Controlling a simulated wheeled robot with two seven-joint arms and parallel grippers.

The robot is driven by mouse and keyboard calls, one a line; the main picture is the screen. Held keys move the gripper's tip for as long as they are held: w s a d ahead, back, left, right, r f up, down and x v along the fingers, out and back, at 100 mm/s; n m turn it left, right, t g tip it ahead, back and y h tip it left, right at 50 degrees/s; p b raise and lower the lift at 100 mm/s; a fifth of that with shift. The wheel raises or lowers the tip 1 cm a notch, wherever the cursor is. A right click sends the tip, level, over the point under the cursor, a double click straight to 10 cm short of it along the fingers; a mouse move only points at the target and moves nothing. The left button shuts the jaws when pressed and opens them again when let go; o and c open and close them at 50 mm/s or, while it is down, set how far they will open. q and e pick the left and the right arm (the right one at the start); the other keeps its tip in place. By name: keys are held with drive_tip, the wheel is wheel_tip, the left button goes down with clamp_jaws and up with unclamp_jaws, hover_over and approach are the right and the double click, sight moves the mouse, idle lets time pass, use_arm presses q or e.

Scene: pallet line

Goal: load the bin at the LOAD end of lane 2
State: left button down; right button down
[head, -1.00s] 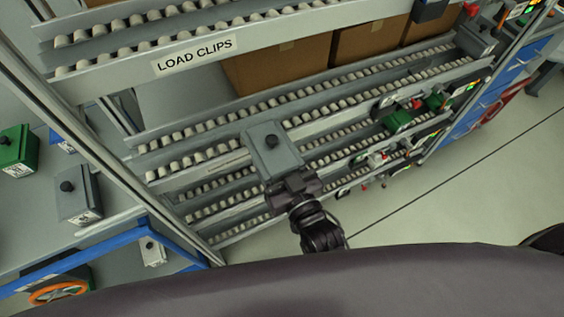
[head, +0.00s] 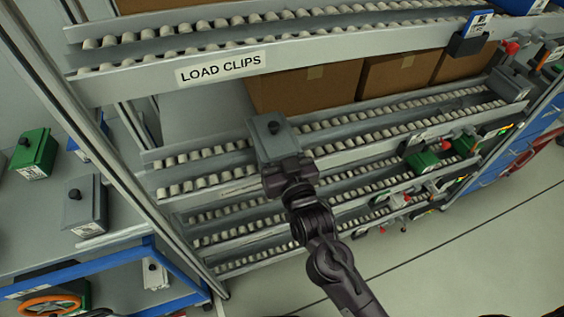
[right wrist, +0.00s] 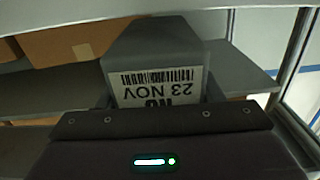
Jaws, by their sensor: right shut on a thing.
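A grey bin (head: 268,137) with a black knob on its lid is held in my right gripper (head: 288,172). The bin is in front of or over the left part of a roller lane (head: 200,169) on the rack. I cannot tell whether it touches the rollers. In the right wrist view the bin (right wrist: 155,45) shows a white label (right wrist: 157,88) with a barcode and "23 NOV", upside down. The jaws are shut on the bin; the fingertips are mostly hidden. A small label on the rail (head: 238,188) is too small to read, so the lane number is unclear. My left gripper is not seen.
A "LOAD CLIPS" sign (head: 221,68) is on the upper rail, above brown cartons (head: 305,90). A rack post (head: 105,150) stands to the left. Another grey bin (head: 86,207) and a green bin (head: 35,154) are on the left shelf. Green bins (head: 422,161) sit on the lanes' right part.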

drive_tip(key=b+x, duration=0.1)
drive_tip(key=x, duration=0.3)
drive_tip(key=shift+b, duration=0.4)
drive_tip(key=shift+w+a+f, duration=0.1)
drive_tip(key=shift+w+f, duration=0.1)
drive_tip(key=shift+f, duration=0.1)
drive_tip(key=shift+s+f+b, duration=0.1)
drive_tip(key=shift+f+b, duration=0.65)
drive_tip(key=shift+f, duration=0.2)
drive_tip(key=shift+f, duration=0.3)
drive_tip(key=shift+c, duration=1.6)
unclamp_jaws()
drive_tip(key=shift+f, duration=0.1)
drive_tip(key=shift+f, duration=0.15)
drive_tip(key=shift+b+v, duration=0.7)
drive_tip(key=shift+v, duration=3.25)
